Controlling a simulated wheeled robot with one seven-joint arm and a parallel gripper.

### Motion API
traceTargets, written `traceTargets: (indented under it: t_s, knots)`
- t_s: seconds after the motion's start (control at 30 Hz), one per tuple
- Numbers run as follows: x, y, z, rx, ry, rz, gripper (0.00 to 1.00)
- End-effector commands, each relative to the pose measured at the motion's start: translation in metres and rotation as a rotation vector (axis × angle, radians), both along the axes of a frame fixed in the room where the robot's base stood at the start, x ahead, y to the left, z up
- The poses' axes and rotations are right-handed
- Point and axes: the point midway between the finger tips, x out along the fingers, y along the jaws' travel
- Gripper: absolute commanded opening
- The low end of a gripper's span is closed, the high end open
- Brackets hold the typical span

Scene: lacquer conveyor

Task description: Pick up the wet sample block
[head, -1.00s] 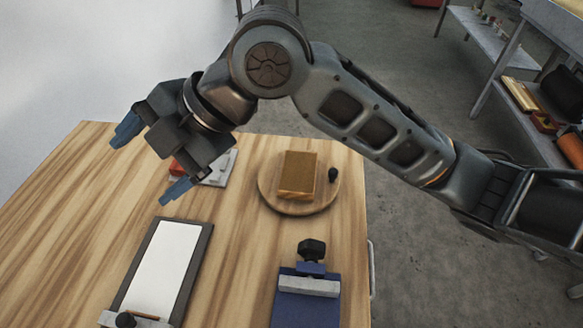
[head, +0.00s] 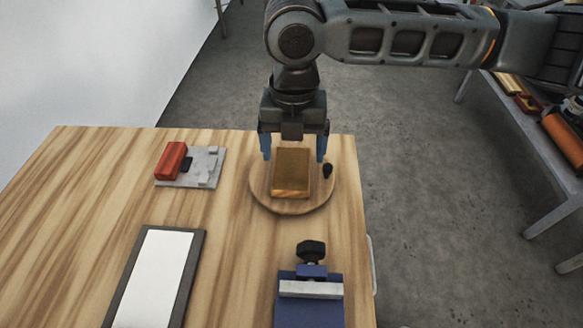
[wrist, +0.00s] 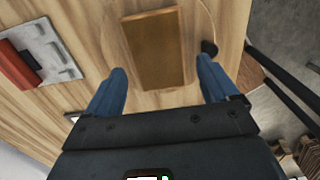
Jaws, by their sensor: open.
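The wet sample block (head: 290,172) is a brown-topped wooden block lying on a round wooden board (head: 262,194) near the table's right side. It also shows in the wrist view (wrist: 157,48), ahead of and between my fingers. My gripper (head: 293,152) is open, with blue fingers at the far end of the block, one toward each side. In the wrist view my gripper (wrist: 162,82) has nothing between its fingertips. I cannot tell the exact height of the fingertips over the board.
A small black knob (head: 328,171) stands at the board's right edge, close to my right finger. A grey plate with a red block (head: 171,161) lies to the left. A blue clamp fixture (head: 309,305) and a white-faced panel (head: 158,275) are nearer. Bare table lies between them.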

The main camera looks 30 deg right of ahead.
Motion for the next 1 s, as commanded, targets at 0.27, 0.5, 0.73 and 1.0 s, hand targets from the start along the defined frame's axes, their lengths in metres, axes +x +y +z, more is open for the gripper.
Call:
traceTargets:
  t_s: [0.27,0.5,0.73,1.0]
  knots:
    - [0.002,0.002,-0.037,0.001,0.001,-0.002,0.87]
    - [0.002,0.002,-0.043,0.002,-0.001,-0.001,0.87]
    - [0.002,0.002,-0.043,0.002,-0.001,-0.001,0.73]
    - [0.002,0.002,-0.043,0.002,-0.001,-0.001,0.47]
